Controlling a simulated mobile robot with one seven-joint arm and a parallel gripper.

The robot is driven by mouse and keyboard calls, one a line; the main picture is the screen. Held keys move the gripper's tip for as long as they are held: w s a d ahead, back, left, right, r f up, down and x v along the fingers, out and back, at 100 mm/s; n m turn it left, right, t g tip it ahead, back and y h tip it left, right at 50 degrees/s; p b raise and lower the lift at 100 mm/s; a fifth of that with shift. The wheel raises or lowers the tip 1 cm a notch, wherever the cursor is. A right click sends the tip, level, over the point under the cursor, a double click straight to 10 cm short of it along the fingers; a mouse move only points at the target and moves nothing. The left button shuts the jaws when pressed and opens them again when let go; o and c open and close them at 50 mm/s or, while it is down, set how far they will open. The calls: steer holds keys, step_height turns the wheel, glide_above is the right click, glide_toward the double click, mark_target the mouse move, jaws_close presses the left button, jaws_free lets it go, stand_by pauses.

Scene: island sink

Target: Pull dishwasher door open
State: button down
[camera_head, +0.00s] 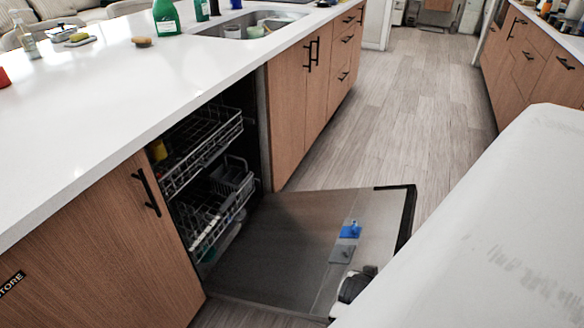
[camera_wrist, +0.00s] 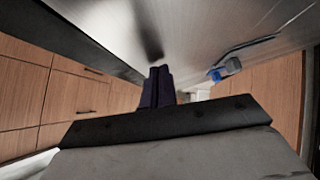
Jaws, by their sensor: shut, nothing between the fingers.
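The dishwasher door (camera_head: 275,235) is folded down and lies low and nearly flat, close to the floor, in the head view. Its inner face has a blue detergent part (camera_head: 350,230) and a grey flap (camera_head: 342,254). My gripper (camera_head: 370,270) is at the near side of the door, partly hidden by my arm. In the wrist view the fingers of my gripper (camera_wrist: 160,86) are together with nothing between them. The door's metal inner face (camera_wrist: 200,35) fills the top of that view. Whether the fingers touch the door I cannot tell.
The dishwasher's upper rack (camera_head: 205,145) and lower rack (camera_head: 215,210) sit inside the opening. Wooden cabinets (camera_head: 110,250) flank it under the white counter (camera_head: 120,90). Wooden floor (camera_head: 410,120) lies clear beyond the door, with more cabinets (camera_head: 540,65) across the aisle.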

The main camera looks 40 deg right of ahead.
steer(key=shift+w+r+p, duration=0.15)
steer(key=shift+r+p, duration=0.35)
steer(key=shift+r, duration=0.05)
steer(key=r+p, duration=0.1)
steer(key=w+r+p, duration=0.1)
steer(key=r+p, duration=0.1)
steer(key=shift+w+a+r+p, duration=0.25)
steer(key=shift+a+r+p, duration=0.05)
steer(key=shift+p, duration=0.05)
steer(key=a+f+v, duration=0.1)
steer(key=v, duration=0.8)
steer(key=shift+w+b, duration=0.3)
steer(key=shift+b, duration=0.15)
steer(key=shift+r, duration=0.15)
